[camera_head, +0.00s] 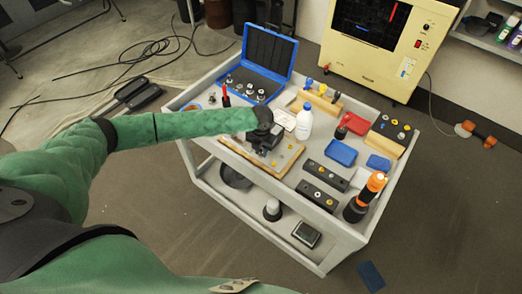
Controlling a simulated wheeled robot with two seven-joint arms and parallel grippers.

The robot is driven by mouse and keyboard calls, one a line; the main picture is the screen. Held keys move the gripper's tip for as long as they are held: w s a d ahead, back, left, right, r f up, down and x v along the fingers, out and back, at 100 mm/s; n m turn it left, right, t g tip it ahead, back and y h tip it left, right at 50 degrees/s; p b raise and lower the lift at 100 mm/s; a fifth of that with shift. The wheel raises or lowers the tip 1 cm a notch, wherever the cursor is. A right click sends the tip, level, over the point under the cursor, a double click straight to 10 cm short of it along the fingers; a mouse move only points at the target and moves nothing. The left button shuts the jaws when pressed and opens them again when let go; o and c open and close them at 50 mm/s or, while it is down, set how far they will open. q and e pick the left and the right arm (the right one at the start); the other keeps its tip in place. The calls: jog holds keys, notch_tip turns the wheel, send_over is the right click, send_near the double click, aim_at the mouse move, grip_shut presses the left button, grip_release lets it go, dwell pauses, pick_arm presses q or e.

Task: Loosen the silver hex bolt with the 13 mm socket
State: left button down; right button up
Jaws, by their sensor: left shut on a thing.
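My left arm reaches in from the left over the cart, and its dark gripper (264,141) is over the wooden board (285,160). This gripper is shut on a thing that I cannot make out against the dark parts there. An open blue case (268,62) at the back left of the cart holds several silver socket-like pieces (246,87). I cannot tell which one is the 13 mm socket. The silver hex bolt cannot be picked out; small yellow and metal parts show on the board. My right gripper is not in view.
The grey cart (213,78) also bears a white bottle (304,121), blue trays (341,152), a dark block with holes (317,195) and an orange-and-black tool (366,196). A cream machine (388,45) stands behind. The cart top is crowded around the board.

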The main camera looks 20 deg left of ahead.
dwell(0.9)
pick_arm(q)
jog(key=shift+r+n+p, duration=0.15)
jog(key=shift+n+p, duration=0.45)
jog(key=shift+p, duration=0.05)
jog(key=n, duration=0.2)
jog(key=shift+n, duration=0.4)
jog(key=shift+r, duration=1.45)
jog(key=shift+r, duration=2.95)
jog(key=shift+f, duration=0.1)
